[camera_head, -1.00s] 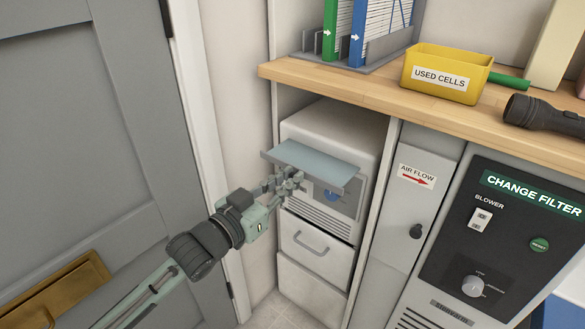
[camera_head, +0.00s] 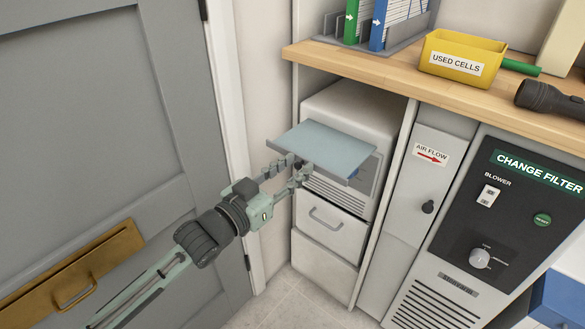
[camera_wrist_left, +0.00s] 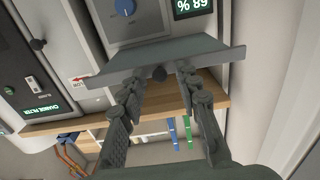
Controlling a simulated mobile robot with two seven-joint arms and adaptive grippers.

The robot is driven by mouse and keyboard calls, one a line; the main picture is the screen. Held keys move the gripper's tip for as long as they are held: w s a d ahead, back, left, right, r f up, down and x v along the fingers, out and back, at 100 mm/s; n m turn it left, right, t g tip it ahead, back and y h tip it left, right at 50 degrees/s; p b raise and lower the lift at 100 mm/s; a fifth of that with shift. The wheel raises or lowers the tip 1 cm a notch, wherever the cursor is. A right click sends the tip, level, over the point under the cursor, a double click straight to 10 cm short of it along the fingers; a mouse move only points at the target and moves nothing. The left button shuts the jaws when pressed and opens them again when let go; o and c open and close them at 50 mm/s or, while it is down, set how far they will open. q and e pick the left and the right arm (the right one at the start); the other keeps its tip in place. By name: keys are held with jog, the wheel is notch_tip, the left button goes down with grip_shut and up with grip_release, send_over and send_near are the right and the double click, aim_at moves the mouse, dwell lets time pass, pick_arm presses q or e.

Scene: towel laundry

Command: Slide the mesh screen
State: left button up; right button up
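The mesh screen (camera_head: 325,147) is a flat grey-blue panel with a front lip, sticking out from the upper front of the white unit (camera_head: 345,108). It also spans the upper middle of the left wrist view (camera_wrist_left: 170,55), with a small dark knob (camera_wrist_left: 158,73) at its edge. My left gripper (camera_head: 287,166) is at the screen's front edge. In the left wrist view its two fingers (camera_wrist_left: 160,78) are apart, on either side of the knob, with gaps showing. The knob is hidden in the head view. My right gripper is in neither view.
A wooden counter (camera_head: 400,82) above holds a yellow "USED CELLS" bin (camera_head: 460,57) and a flashlight (camera_head: 550,100). A grey door (camera_head: 90,130) is at the left. An "AIR FLOW" cabinet (camera_head: 425,185) and black control panel (camera_head: 505,215) are at the right.

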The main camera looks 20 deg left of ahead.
pick_arm(q)
jog(key=v, duration=1.2)
dwell(0.5)
jog(key=s+a+f+n+g+y, duration=0.1)
jog(key=a+f+g+y, duration=0.2)
jog(key=f, duration=0.6)
jog(key=s+a+f+n+g+y, duration=0.1)
jog(key=a+f+g+y, duration=0.2)
jog(key=f, duration=0.7)
jog(key=s+d+f+g+y, duration=0.1)
jog(key=s+f+g, duration=0.7)
jog(key=s+f, duration=0.2)
jog(key=shift+s+f+y+p, duration=0.3)
jog(key=shift+f+p, duration=0.05)
jog(key=shift+f, duration=0.25)
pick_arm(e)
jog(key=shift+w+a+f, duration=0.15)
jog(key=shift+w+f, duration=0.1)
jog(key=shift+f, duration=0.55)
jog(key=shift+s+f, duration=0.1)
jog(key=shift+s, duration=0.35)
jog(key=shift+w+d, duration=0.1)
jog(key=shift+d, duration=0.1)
